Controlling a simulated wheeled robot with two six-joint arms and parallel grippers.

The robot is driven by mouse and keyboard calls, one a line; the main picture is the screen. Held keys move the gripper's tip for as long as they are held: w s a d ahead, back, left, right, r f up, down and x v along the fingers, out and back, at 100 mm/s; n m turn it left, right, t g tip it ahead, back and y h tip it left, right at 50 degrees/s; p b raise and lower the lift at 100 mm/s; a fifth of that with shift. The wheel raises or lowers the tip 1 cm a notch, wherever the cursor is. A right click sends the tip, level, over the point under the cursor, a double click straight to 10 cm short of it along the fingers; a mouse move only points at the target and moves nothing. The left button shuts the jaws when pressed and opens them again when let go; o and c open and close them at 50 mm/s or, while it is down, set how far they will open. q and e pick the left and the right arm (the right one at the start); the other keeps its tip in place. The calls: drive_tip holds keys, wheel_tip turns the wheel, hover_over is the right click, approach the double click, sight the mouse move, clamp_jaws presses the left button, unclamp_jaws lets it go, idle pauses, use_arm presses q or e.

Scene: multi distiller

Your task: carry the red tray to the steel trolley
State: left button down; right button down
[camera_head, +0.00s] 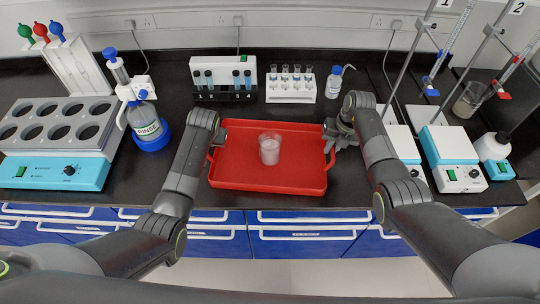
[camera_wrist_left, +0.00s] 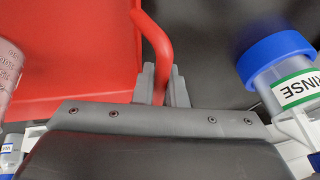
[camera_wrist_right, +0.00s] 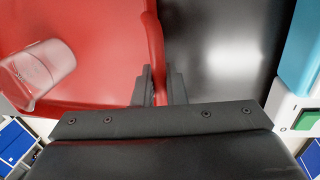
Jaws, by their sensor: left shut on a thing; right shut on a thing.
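The red tray (camera_head: 305,178) is at the front middle of the black bench, level, with a glass beaker (camera_head: 270,152) of cloudy liquid standing upright on it. I cannot tell whether the tray rests on the bench or is slightly raised. My left gripper (camera_wrist_left: 160,82) is shut on the tray's left handle (camera_wrist_left: 158,45). My right gripper (camera_wrist_right: 160,84) is shut on the right handle, and it also shows in the head view (camera_head: 334,138). The beaker shows in the right wrist view (camera_wrist_right: 38,75). No steel trolley is recognisable in view.
A RINSE bottle (camera_head: 145,122) and a grey tube block (camera_head: 62,125) stand left. Two small tube racks (camera_head: 224,78) (camera_head: 290,84) and a small bottle (camera_head: 334,82) stand behind the tray. Stirrers (camera_head: 452,172) and burette stands are right. Blue drawers (camera_head: 305,243) lie below the bench edge.

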use_arm(q)
drive_tip(key=shift+r, duration=0.2)
use_arm(e)
drive_tip(key=shift+r, duration=0.15)
